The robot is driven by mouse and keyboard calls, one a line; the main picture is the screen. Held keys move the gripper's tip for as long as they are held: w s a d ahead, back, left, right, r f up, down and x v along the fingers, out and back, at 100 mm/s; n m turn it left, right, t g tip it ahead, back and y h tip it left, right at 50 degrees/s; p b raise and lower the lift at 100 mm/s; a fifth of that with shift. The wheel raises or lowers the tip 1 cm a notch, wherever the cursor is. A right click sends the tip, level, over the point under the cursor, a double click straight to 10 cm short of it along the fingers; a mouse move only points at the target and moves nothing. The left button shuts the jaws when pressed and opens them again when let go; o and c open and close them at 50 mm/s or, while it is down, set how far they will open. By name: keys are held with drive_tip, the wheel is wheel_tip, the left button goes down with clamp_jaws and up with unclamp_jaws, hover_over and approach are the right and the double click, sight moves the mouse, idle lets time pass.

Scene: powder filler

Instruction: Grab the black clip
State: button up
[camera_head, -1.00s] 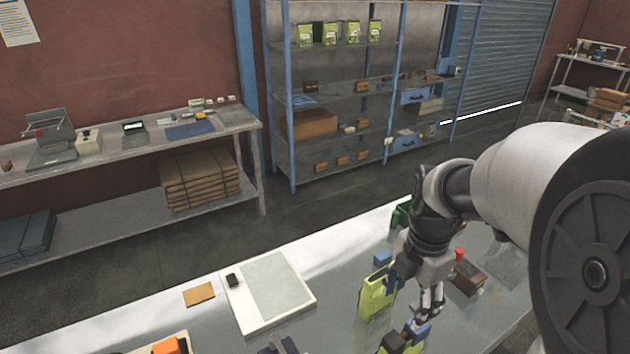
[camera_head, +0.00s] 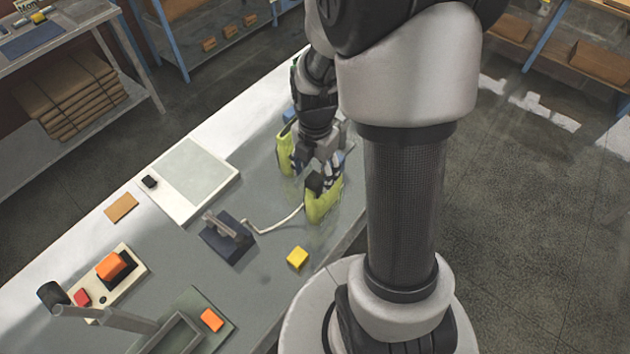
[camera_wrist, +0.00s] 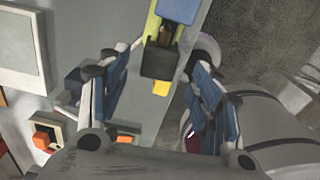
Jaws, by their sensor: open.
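The black clip (camera_head: 315,182) is a small dark block at the top of a yellow-green bag (camera_head: 322,204) on the grey table. In the wrist view the black clip (camera_wrist: 159,61) lies between the lines of the two fingers, with a blue block (camera_wrist: 178,10) just beyond it. My gripper (camera_head: 333,171) is open and points down close beside the clip. In the wrist view my gripper (camera_wrist: 162,48) shows its blue-sided fingers spread apart with nothing held. I cannot tell the height gap to the clip. My arm hides part of the table behind it.
A second yellow-green bag (camera_head: 284,150) with a blue top stands close behind. A dark device (camera_head: 228,238) with a lever and a pale cable lies to the left. A yellow block (camera_head: 297,258) sits in front. A white board (camera_head: 160,190) lies at the back left.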

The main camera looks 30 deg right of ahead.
sight(315, 179)
wheel_tip(315, 179, down, 4)
drive_tip(key=shift+w+f, duration=0.1)
drive_tip(key=shift+f, duration=0.05)
drive_tip(key=shift+c, duration=0.3)
drive_tip(key=c, duration=1.1)
